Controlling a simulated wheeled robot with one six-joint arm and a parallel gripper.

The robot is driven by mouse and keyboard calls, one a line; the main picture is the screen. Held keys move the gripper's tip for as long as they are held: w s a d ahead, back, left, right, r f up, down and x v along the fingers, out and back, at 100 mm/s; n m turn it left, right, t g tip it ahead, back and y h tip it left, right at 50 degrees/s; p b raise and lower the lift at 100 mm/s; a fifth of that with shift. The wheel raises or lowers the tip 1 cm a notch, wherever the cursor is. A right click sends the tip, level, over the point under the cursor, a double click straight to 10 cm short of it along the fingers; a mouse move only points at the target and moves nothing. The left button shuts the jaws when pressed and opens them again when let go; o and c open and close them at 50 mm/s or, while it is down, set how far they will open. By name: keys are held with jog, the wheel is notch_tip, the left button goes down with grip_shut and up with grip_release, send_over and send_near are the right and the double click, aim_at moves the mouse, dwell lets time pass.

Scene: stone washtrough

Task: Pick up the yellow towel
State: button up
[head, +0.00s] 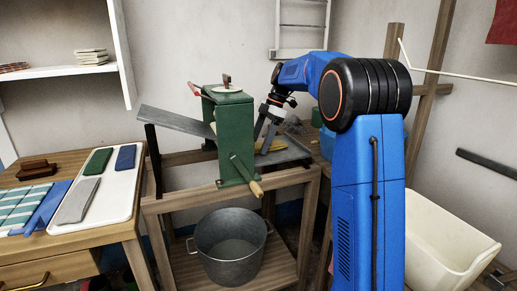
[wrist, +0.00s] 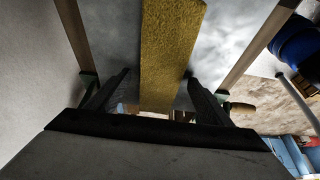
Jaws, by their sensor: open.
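The yellow towel (head: 270,147) lies on a grey tray (head: 292,153) to the right of the green crank machine, partly hidden behind my gripper and the machine. In the wrist view the towel (wrist: 172,50) is a long yellow strip running up the middle of the picture. My gripper (head: 264,143) points down over the towel. In the wrist view my gripper (wrist: 158,76) is open, with one finger on each side of the strip. I see a gap between the towel and each finger. I cannot tell how far the fingertips are above the tray.
The green crank machine (head: 228,130) stands close to the left of my gripper, its wooden handle (head: 256,189) sticking out in front. A metal pot (head: 230,245) sits on the shelf below. At left, a white tray (head: 128,190) holds folded cloths. A cream tub (head: 445,240) is at right.

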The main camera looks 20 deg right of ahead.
jog(key=c, duration=1.4)
jog(key=shift+r, duration=0.6)
jog(key=v, duration=0.3)
jog(key=a+v, duration=0.1)
jog(key=v, duration=0.2)
jog(key=shift+r, duration=0.2)
jog(key=d, duration=1.7)
jog(key=shift+a, duration=0.1)
